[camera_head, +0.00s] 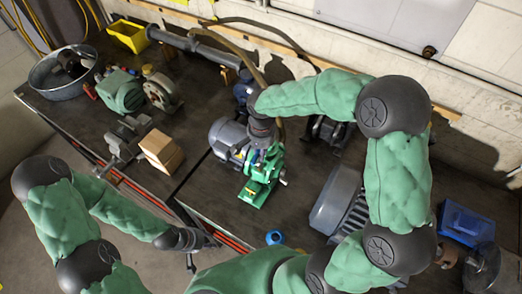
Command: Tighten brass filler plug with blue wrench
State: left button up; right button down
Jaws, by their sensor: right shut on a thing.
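My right gripper (262,146) reaches down from above over the green pump (260,180), which is coupled to a grey-blue motor (228,138). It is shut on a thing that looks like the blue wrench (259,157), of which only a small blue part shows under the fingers. The brass filler plug is hidden or too small to make out under the gripper, so I cannot tell whether the wrench touches it. My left gripper (208,241) hangs low by the bench's front edge, away from the pump; its fingers are too dark to read.
On the dark bench (205,190) stand a metal tub (42,82), a yellow bin (127,36), a green motor (120,92), a vise (127,137), a wooden block (161,150) and a large finned grey motor (338,196). A blue bin (466,222) is at right.

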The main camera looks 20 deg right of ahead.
jog(key=shift+f+b, duration=0.7)
jog(key=shift+f, duration=0.3)
jog(key=m+b, duration=0.3)
jog(key=shift+f, duration=0.2)
jog(key=shift+r+m+b, duration=0.1)
jog(key=shift+m+b, duration=0.25)
jog(key=shift+m, duration=0.45)
jog(key=shift+r, duration=0.1)
